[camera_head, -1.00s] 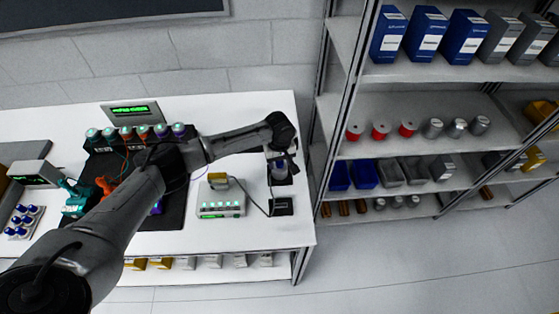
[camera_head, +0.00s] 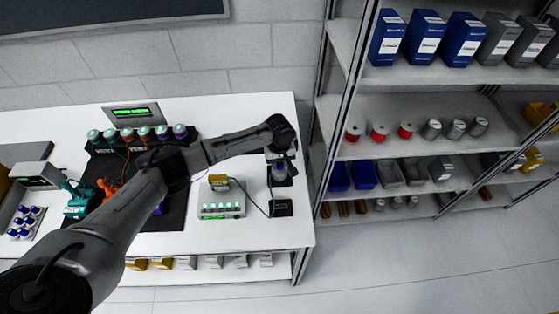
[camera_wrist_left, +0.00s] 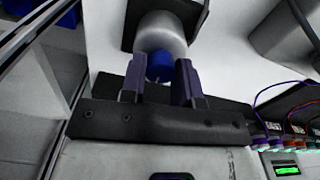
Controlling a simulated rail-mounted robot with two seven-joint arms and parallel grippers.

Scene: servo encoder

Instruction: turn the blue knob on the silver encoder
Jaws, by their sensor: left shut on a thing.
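The silver encoder (camera_wrist_left: 164,34) is a pale round cylinder on a dark bracket, at the top middle of the left wrist view. Its blue knob (camera_wrist_left: 158,68) faces my left gripper (camera_wrist_left: 162,78). The purple fingers stand on both sides of the knob and are shut on it. In the head view, my left gripper (camera_head: 279,166) is at the right end of the white table and largely covers the encoder. Whether the knob has turned cannot be told. My right gripper is not in view.
A white box with green lights (camera_head: 221,206) stands left of the encoder, with a cable to a small black box (camera_head: 282,208). A row of round-topped units (camera_head: 140,134) stands at the back of the table (camera_head: 255,115). A stocked shelf rack (camera_head: 340,40) rises to the right.

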